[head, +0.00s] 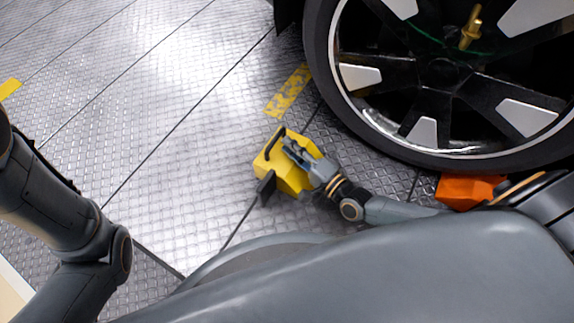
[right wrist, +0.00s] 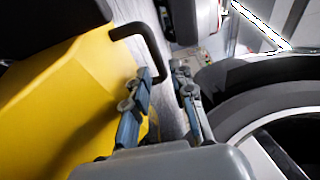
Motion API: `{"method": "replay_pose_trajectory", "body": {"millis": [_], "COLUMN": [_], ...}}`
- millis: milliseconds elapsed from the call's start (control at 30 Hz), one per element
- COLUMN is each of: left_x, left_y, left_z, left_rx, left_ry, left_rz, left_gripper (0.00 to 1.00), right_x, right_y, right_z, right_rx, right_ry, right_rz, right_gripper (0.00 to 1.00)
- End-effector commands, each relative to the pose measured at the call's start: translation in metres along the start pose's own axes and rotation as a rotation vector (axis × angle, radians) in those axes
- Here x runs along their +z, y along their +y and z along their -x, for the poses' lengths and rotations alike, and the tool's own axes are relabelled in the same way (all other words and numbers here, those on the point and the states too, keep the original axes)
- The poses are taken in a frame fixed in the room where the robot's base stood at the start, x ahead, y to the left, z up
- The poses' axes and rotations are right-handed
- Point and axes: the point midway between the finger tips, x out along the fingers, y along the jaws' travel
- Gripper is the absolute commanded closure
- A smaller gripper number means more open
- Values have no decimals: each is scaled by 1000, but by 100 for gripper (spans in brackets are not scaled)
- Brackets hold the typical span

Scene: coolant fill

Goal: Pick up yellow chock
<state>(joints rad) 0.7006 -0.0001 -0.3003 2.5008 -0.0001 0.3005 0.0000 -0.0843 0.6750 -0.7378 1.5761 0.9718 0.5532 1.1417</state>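The yellow chock (head: 286,181) lies on the metal floor left of the wheel, with a black bar handle (head: 274,142) on its far side and a black piece at its near left. My right gripper (head: 290,147) is over the chock, close to the handle. In the right wrist view, the chock (right wrist: 60,90) fills the left side. The handle (right wrist: 145,40) bends down toward the space between the fingertips of my right gripper (right wrist: 164,72). The fingers are apart, and I see no clear grip on the bar. My left arm shows at the left, but its gripper is out of view.
A large wheel (head: 318,70) with a black tyre stands at the upper right. An orange block (head: 464,190) sits by the tyre's lower edge. A worn yellow floor marking (head: 288,92) lies beyond the chock. The floor (head: 150,120) to the left is clear.

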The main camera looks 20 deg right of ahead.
Motion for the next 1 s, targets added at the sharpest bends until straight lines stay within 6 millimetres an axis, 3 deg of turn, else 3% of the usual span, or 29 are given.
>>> {"method": "replay_pose_trajectory", "body": {"millis": [500,767,900,1000], "left_x": [-13,-12,-12,-12], "left_y": [8,8,8,8], "left_z": [37,36,36,36], "left_rx": [1,1,1,1], "left_ry": [0,0,-1,-1], "left_rz": [0,0,0,0], "left_gripper": [100,100,100,100], "right_x": [-1,-1,-1,-1], "right_y": [5,3,3,3], "right_z": [-53,-55,-55,-55], "right_rx": [0,2,2,2], "right_ry": [0,0,0,0], "right_rz": [0,0,0,0], "right_gripper": [76,76,100,100]}}
